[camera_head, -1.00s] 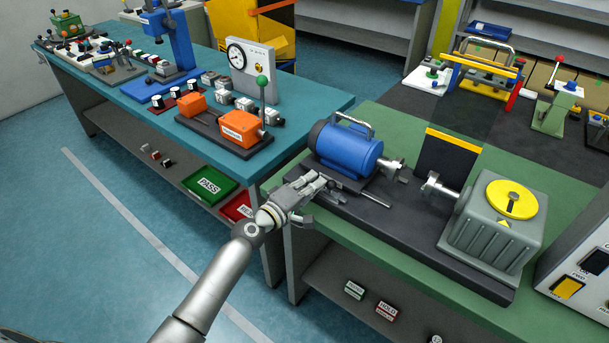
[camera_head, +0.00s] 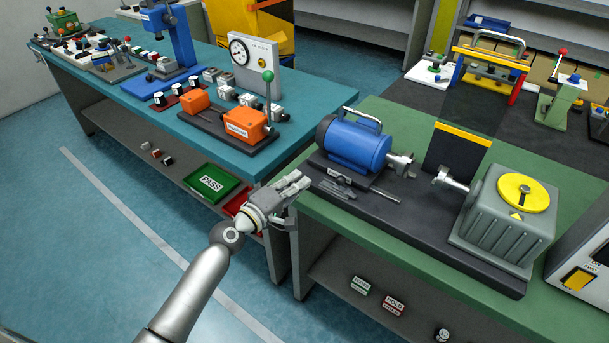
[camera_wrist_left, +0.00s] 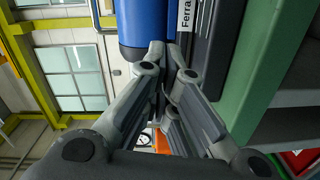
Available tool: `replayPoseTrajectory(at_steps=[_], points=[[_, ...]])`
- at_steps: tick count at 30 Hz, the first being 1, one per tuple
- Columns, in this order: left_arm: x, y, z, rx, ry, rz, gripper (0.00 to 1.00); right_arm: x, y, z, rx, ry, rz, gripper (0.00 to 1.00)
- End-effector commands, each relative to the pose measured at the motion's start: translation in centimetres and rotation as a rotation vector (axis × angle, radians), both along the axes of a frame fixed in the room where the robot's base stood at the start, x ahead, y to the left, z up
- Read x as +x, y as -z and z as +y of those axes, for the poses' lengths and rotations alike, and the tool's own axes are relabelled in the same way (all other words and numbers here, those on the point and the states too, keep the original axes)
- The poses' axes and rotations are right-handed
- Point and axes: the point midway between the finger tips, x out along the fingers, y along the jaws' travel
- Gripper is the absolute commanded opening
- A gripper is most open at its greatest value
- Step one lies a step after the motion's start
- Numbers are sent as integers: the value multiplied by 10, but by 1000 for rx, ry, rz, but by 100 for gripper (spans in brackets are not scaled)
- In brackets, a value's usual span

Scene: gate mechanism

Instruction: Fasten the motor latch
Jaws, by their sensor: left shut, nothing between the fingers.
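The blue motor (camera_head: 358,146) sits on a dark base plate near the left end of the green bench. A small grey lever-like part (camera_head: 337,188), perhaps the latch, lies low along the motor's near side; its exact position is hard to read. A thin rod (camera_head: 385,194) lies to its right. My left gripper (camera_head: 301,181) is shut and empty, just left of the base plate and apart from the grey part. In the left wrist view, the shut fingers (camera_wrist_left: 172,48) point toward the blue motor (camera_wrist_left: 145,22), beside a white label. My right gripper is out of view.
A grey gearbox (camera_head: 508,220) with a yellow disc stands right of the motor, with a gap between their couplings. A dark panel with a yellow stripe (camera_head: 457,150) stands behind the gap. The teal bench (camera_head: 310,118) with orange blocks is at the left.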

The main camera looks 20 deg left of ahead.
Motion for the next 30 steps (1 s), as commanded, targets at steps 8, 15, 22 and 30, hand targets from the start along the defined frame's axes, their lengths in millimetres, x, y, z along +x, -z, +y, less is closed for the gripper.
replayPoseTrajectory(at_steps=[8,15,22,30], points=[[-37,0,17,3,-3,0,0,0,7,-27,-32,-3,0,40],[-45,-2,20,1,-2,0,0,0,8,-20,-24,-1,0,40],[-45,-2,20,1,-2,0,0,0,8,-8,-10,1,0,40],[-45,-2,20,1,-2,-1,0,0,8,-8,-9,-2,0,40]])
